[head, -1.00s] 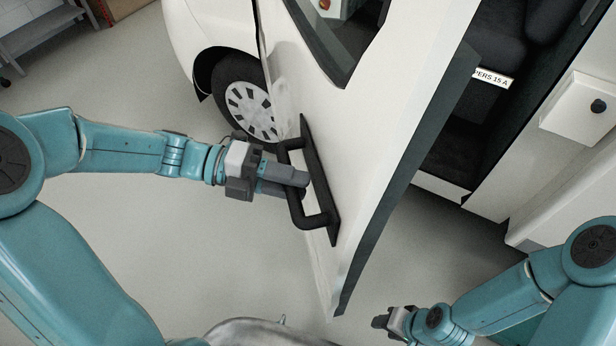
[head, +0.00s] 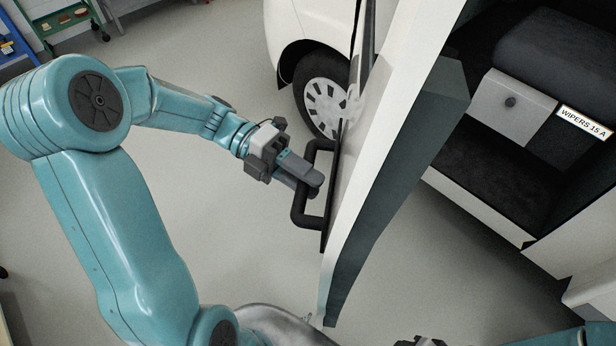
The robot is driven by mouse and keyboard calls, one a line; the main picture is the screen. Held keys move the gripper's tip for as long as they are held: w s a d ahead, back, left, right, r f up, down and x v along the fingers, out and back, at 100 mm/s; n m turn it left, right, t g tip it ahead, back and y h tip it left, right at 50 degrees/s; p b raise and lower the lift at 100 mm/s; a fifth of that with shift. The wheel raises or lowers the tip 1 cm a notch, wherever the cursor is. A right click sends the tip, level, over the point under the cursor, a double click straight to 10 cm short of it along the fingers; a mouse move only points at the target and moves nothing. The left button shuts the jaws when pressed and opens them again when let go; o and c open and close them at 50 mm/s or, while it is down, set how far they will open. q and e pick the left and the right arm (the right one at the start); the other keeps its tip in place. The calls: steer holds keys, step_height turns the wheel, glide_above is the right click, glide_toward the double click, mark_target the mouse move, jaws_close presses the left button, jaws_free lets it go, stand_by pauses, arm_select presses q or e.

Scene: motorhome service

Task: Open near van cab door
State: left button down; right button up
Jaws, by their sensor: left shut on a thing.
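The white van cab door (head: 385,130) stands open, seen nearly edge-on, with its dark inner side facing right. A black bar handle (head: 299,205) is on its outer face. My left gripper (head: 312,181) is shut on the handle's bar, its fingers around the upright part. The cab opening (head: 480,175) to the right shows a dark floor and seat. My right gripper (head: 425,342) is at the bottom edge, mostly cut off, apart from the door; its jaws cannot be made out.
Inside the cab are a grey box with a knob (head: 510,103) and a label reading "WIPERS 15 A" (head: 584,122). The van's front wheel (head: 326,100) is behind the door. A green shelf cart (head: 70,22) stands at the far left. Grey floor left of the door is clear.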

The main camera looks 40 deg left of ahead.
arm_select(q)
steer(key=shift+f, duration=0.1)
steer(key=c, duration=1.3)
jaws_free()
steer(key=shift+a, duration=0.1)
steer(key=o, duration=0.3)
steer(key=shift+o, duration=0.2)
steer(key=a+r, duration=0.3)
steer(key=a, duration=1.3)
steer(key=shift+s, duration=0.25)
steer(key=shift+w, duration=0.1)
